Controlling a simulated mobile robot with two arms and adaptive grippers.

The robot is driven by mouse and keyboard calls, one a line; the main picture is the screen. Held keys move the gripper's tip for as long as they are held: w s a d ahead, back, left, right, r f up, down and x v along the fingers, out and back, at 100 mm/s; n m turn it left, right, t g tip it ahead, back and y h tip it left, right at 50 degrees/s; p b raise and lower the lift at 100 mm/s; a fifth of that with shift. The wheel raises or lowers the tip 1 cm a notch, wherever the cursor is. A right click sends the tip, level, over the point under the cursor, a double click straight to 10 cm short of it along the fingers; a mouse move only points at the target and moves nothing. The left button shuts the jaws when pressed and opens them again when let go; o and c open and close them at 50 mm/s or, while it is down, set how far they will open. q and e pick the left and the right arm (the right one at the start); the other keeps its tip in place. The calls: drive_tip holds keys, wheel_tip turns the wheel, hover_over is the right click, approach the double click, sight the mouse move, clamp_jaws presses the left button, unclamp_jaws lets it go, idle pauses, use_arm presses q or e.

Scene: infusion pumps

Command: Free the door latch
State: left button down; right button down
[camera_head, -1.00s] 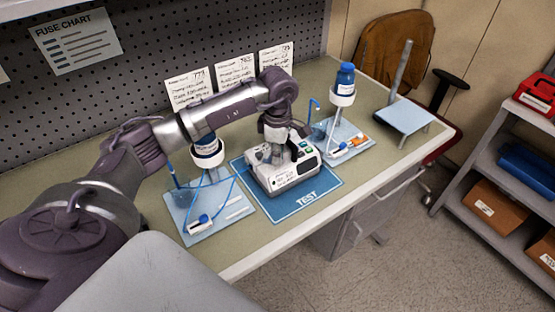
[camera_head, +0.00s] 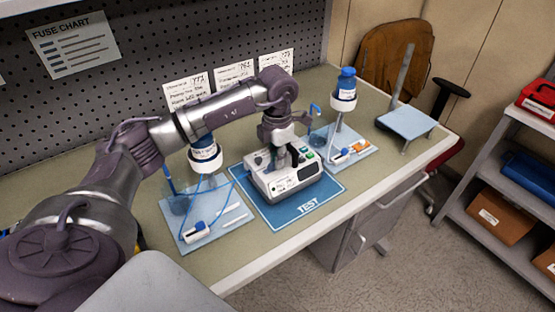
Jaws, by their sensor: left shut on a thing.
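A white and grey infusion pump (camera_head: 290,188) sits on the blue TEST mat (camera_head: 312,207) on the bench. It has a small dark display on its front and coloured buttons on top. My left gripper (camera_head: 284,160) points down over the top of the pump and is shut on a small part there. The fingers hide that part, so I cannot tell for sure that it is the door latch. My right gripper is not in view.
Blue-capped bottles stand in holders on light blue trays at the left (camera_head: 205,155) and right (camera_head: 345,88) of the pump. A blue tube runs close to the pump's left side. A tilted stand (camera_head: 405,122) is at the far right. The bench front is clear.

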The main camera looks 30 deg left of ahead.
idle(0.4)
use_arm(q)
drive_tip(key=c, duration=1.2)
unclamp_jaws()
wheel_tip(320, 180, up, 12)
